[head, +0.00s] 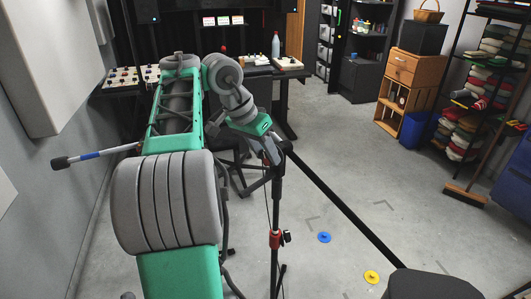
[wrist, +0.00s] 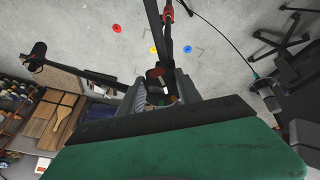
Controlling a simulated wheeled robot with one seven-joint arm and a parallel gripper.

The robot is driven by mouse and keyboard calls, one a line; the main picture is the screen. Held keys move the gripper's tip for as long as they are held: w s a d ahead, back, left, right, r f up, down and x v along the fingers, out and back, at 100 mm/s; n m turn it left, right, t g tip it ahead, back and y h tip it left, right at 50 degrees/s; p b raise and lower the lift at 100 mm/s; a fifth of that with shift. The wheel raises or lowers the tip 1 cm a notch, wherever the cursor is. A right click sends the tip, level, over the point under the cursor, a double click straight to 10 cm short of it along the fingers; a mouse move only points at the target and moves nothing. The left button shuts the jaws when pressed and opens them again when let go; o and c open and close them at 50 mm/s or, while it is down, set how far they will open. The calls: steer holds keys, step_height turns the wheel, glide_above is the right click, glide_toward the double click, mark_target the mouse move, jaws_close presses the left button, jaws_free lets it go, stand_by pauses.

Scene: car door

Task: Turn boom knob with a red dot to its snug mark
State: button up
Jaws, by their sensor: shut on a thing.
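My gripper (head: 275,150) is at the top of the black stand's upright pole (head: 277,195), where the boom (head: 335,200) joins it. In the wrist view my gripper's two fingers (wrist: 162,92) are closed around a small dark boom knob (wrist: 158,88), mostly hidden between them. Reddish and pale patches show at the knob; I cannot tell which is the red dot or the snug mark. The boom slopes down to the right in the head view, toward a large dark shape (head: 430,286). In the wrist view the boom (wrist: 90,72) runs left to a dark microphone (wrist: 37,54).
A red collar (head: 275,240) with a side knob sits lower on the pole. A blue disc (head: 324,237) and a yellow disc (head: 371,277) lie on the floor. A control desk (head: 120,82) stands behind; shelves and a broom (head: 483,170) stand right.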

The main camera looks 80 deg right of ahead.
jaws_close()
steer(key=r+g+p, duration=0.1)
steer(key=p, duration=0.4)
steer(key=shift+w+y, duration=0.15)
steer(key=shift+y, duration=0.15)
steer(key=g+p, duration=0.1)
steer(key=p, duration=0.5)
steer(key=shift+w+d+n+y, duration=0.1)
steer(key=shift+n+y, duration=0.2)
steer(key=shift+f+g+p, duration=0.35)
steer(key=shift+g+p, duration=0.05)
steer(key=shift+p, duration=0.45)
steer(key=shift+f, duration=0.25)
steer(key=o, duration=0.8)
jaws_free()
